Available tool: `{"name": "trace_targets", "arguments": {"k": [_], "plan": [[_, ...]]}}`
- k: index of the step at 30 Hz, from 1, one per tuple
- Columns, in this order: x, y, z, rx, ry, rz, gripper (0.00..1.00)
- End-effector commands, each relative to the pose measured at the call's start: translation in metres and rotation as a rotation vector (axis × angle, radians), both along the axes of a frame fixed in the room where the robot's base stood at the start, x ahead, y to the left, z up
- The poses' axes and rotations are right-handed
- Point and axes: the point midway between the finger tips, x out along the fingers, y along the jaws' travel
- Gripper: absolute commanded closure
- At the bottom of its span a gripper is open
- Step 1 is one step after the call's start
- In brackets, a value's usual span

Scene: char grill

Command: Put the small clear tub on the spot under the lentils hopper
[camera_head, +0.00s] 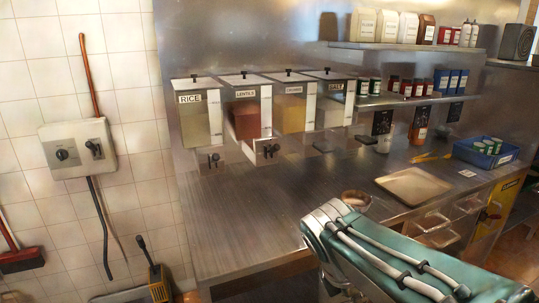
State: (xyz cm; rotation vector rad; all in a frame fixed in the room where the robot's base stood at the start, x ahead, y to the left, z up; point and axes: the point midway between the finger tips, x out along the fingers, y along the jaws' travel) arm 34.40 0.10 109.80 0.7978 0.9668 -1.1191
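The lentils hopper (246,113) is a clear bin with reddish-brown contents and a LENTILS label, mounted on the steel back wall, second from left. A dispensing outlet with a dark knob (267,151) shows below it. The steel counter (255,205) under and in front of it looks bare. A small round, pale container (356,200) stands on the counter near its front edge, just behind my arm; it may be the small clear tub, but I cannot tell for sure. My arm crosses the lower right. My gripper is not in view.
The rice hopper (200,120) is left of lentils; two more hoppers are to the right. A flat tray (413,186) and a blue crate (485,154) sit on the right of the counter. Clear bins (432,221) show at its front. The left counter is clear.

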Motion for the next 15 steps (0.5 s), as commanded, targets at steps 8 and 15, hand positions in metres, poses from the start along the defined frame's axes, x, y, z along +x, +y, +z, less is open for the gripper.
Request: {"name": "trace_targets", "arguments": {"k": [8,15], "plan": [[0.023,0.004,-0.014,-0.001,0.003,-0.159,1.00],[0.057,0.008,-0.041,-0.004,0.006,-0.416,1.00]]}}
